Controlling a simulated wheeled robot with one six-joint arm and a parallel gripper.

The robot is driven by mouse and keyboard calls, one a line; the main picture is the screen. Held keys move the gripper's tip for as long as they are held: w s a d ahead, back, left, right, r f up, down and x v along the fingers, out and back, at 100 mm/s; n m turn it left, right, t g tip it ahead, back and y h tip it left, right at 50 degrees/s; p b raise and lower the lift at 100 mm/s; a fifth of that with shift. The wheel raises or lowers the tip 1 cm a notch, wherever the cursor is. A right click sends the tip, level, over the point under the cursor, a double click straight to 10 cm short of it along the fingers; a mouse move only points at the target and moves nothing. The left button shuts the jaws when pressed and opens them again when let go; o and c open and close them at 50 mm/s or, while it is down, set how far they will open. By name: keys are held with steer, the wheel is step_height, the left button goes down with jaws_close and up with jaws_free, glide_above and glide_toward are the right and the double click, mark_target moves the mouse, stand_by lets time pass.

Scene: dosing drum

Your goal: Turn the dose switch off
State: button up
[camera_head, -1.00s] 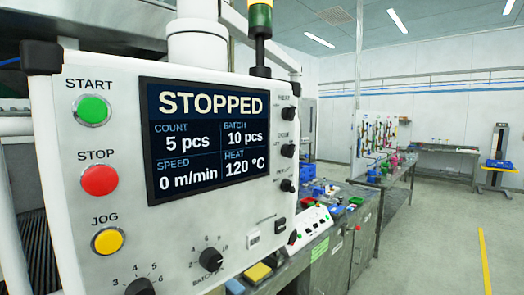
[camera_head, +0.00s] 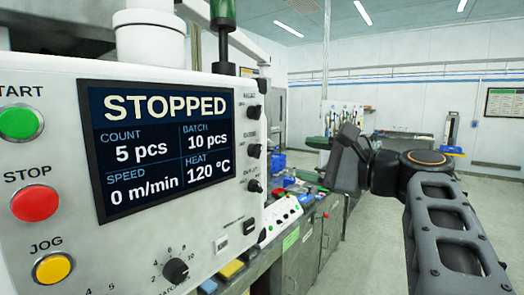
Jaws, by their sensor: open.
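The white control panel (camera_head: 70,250) fills the left of the view. Its right edge carries three small black selector knobs in a column: an upper knob (camera_head: 254,112), a middle knob (camera_head: 254,150) and a lower knob (camera_head: 253,186). Their labels are too small and slanted to read surely, so I cannot tell which one is the dose switch or how it is set. My gripper (camera_head: 340,168) is dark, open and empty. It appears to the right of the knobs, apart from them, seen partly edge-on.
The panel screen (camera_head: 165,140) reads STOPPED. Green START (camera_head: 20,122), red STOP (camera_head: 34,203) and yellow JOG (camera_head: 53,269) buttons line the left side. A black batch dial (camera_head: 176,271) sits low. A bench with a small white control box (camera_head: 282,212) stands beyond. Open floor lies behind my arm.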

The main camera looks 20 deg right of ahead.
mark_target(256, 151)
steer(key=p+x, duration=0.3)
steer(key=x, duration=0.9)
steer(key=shift+w+a+f, duration=0.1)
steer(key=shift+w, duration=0.1)
steer(key=c, duration=0.9)
